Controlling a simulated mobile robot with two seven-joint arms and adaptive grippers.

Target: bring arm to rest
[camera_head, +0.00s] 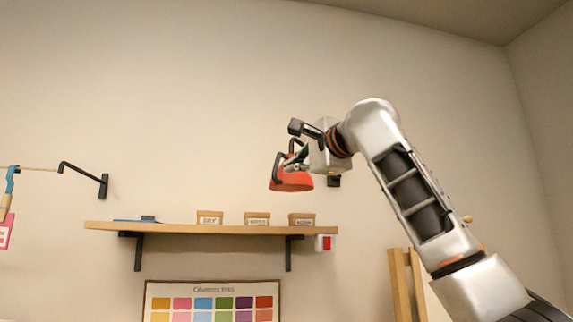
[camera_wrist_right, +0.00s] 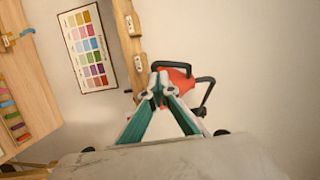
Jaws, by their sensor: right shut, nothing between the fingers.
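My right arm rises from the lower right in the head view and bends over at the top. My left gripper is not in view.
A wooden wall shelf (camera_head: 180,229) bears several labelled boxes. A colour chart (camera_head: 212,302) hangs below. A black hook bracket (camera_head: 104,186) is at left. Wooden uprights (camera_head: 400,285) stand near my arm. A wooden surface (camera_wrist_right: 30,85) shows in the wrist view.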

